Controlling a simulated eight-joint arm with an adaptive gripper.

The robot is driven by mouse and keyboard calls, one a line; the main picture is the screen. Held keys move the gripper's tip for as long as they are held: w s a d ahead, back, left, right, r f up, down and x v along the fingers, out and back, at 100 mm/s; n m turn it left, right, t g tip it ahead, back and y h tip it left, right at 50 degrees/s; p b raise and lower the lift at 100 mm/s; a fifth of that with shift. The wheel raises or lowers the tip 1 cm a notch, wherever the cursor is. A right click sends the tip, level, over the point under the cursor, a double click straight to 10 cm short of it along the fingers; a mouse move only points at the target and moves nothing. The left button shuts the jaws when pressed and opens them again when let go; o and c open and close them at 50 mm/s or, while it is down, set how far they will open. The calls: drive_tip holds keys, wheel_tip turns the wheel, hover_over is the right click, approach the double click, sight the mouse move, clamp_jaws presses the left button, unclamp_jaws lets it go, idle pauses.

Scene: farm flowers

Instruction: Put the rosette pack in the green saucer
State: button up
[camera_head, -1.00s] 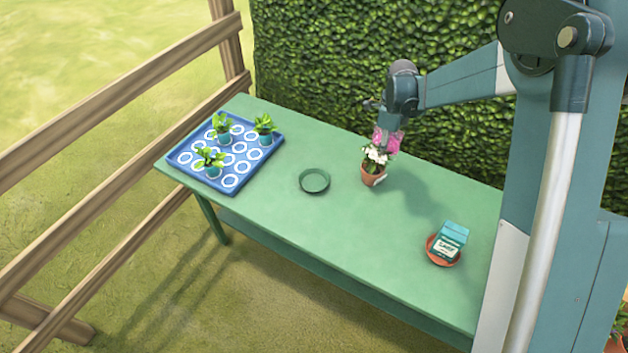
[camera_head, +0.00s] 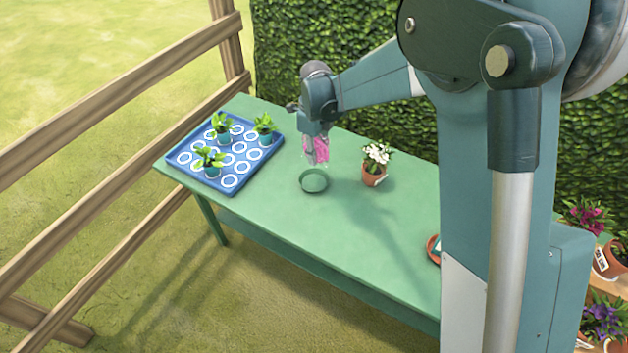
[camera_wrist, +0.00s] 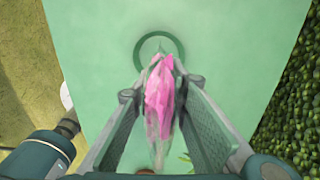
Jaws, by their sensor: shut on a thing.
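The rosette pack, a pink bundle in clear wrap (camera_head: 319,150), hangs in my gripper (camera_head: 314,138). In the wrist view the pack (camera_wrist: 160,95) sits between the two fingers of my gripper (camera_wrist: 160,88), which is shut on it. The green saucer (camera_head: 314,187) lies empty on the green table, just below the pack in the head view. In the wrist view the saucer's rim (camera_wrist: 142,55) shows beyond the pack, which hides part of it. The pack is above the table, apart from the saucer.
A terracotta pot with white flowers (camera_head: 375,165) stands right of the saucer. A blue tray (camera_head: 187,162) with potted green plants is at the left. A terracotta saucer (camera_head: 432,248) is mostly hidden behind my arm. The green table (camera_head: 350,240) is clear in front.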

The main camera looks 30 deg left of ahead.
drive_tip(key=shift+s+a, duration=0.15)
drive_tip(key=b, duration=0.1)
hover_over(314, 183)
drive_tip(key=shift+f, duration=3.15)
drive_tip(key=shift+f+b, duration=0.4)
drive_tip(key=shift+f, duration=1.45)
drive_tip(key=shift+f+b, duration=0.3)
drive_tip(key=shift+f, duration=0.2)
drive_tip(key=o, duration=0.8)
drive_tip(key=shift+r, duration=0.1)
